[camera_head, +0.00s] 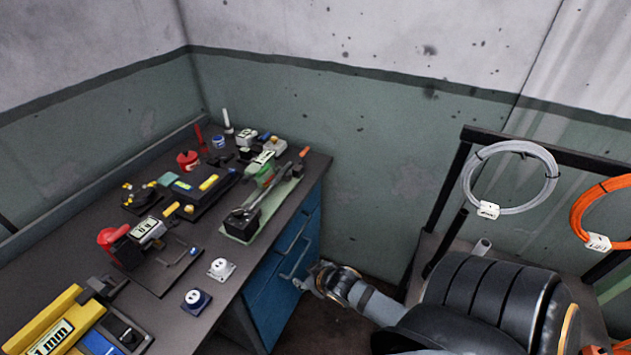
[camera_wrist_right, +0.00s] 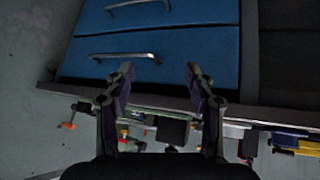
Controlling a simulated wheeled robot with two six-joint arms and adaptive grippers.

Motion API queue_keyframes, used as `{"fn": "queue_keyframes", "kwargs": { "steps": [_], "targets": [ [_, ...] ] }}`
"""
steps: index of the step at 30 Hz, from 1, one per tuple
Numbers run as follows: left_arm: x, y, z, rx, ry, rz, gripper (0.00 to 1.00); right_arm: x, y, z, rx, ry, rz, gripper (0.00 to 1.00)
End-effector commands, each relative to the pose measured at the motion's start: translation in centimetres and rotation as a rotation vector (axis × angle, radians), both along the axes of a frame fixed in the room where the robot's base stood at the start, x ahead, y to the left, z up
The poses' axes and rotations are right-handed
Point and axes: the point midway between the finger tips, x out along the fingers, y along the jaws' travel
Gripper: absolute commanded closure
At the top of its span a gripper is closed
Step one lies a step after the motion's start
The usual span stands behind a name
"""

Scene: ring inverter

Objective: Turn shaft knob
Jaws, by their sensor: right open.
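I cannot tell for sure which part is the shaft knob. A green-based device (camera_head: 260,201) with a long lever and an orange tip stands near the bench's right edge. A white round fitting (camera_head: 221,268) and a blue-based round fitting (camera_head: 195,301) sit near the front edge. My right gripper (camera_head: 318,276) is beside the blue drawers, beyond the bench's right edge, apart from all these parts. In the right wrist view, its two fingers (camera_wrist_right: 160,82) are spread with nothing between them. My left gripper is in no view.
The dark workbench (camera_head: 225,295) holds several tools, with a yellow block (camera_head: 50,325) at the near left. The blue drawers (camera_head: 290,262) have metal handles, also seen in the wrist view (camera_wrist_right: 120,56). A rack with a grey cable coil (camera_head: 470,190) and an orange coil (camera_head: 578,215) stands right.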

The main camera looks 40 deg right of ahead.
Motion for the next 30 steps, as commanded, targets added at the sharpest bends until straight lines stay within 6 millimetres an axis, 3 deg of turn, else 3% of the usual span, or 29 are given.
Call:
{"fn": "queue_keyframes", "kwargs": {
  "steps": [9,26,29,30],
  "targets": [
    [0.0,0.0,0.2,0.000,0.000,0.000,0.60,-2.5,0.9,-2.0,-0.003,0.157,-0.035,0.45],
    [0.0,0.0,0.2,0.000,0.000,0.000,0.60,-2.6,0.8,-2.2,-0.004,0.163,-0.035,0.45],
    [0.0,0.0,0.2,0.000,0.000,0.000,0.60,-3.0,0.4,-4.0,-0.004,0.183,-0.043,0.45],
    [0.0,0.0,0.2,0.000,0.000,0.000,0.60,-3.3,0.1,-5.7,-0.004,0.199,-0.049,0.45]
  ]
}}
